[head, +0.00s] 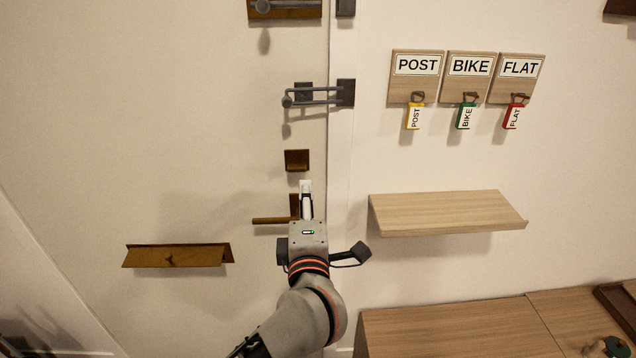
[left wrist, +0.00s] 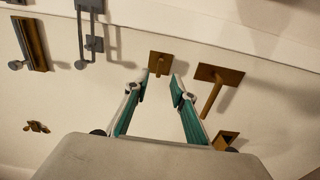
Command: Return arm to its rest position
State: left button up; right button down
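My left arm comes up from the bottom of the head view. Its gripper (head: 306,185) is in front of the pale door, beside the brown lever handle (head: 272,220) and below the small brown plate (head: 297,160). In the left wrist view the two teal-lined fingers (left wrist: 158,82) stand apart with nothing seen between them. The small brown plate (left wrist: 160,64) shows just beyond the fingertips, and the lever handle (left wrist: 214,90) is to their right. I cannot tell whether the gripper touches the door hardware. My right gripper is not in view.
A grey swing-bar latch (head: 320,96) and a brown letter flap (head: 175,256) are on the door. To the right, a wooden shelf (head: 447,212) juts out below POST, BIKE and FLAT key boards (head: 466,78) with hanging tags. A wooden cabinet top (head: 450,330) is at lower right.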

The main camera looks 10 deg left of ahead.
pick_arm(q)
jog(key=s+a+m+t+h, duration=0.2)
jog(key=s+m+t, duration=0.3)
jog(key=m, duration=0.3)
jog(key=s+d+f+m+g+h, duration=0.2)
jog(key=s+f+m+g+h, duration=0.15)
jog(key=f+m, duration=0.5)
jog(key=s+d+f+m+g+h, duration=0.15)
jog(key=f+m+h, duration=0.35)
jog(key=f, duration=0.7)
jog(key=s+a+f+m+g+y, duration=0.1)
jog(key=s+a+f+g, duration=0.2)
jog(key=s+f, duration=0.3)
jog(key=s+a+f+m+g+y, duration=0.2)
jog(key=s+a+f+g, duration=0.2)
jog(key=f, duration=1)
jog(key=s+a, duration=0.2)
jog(key=s, duration=0.1)
jog(key=shift+m+y, duration=0.25)
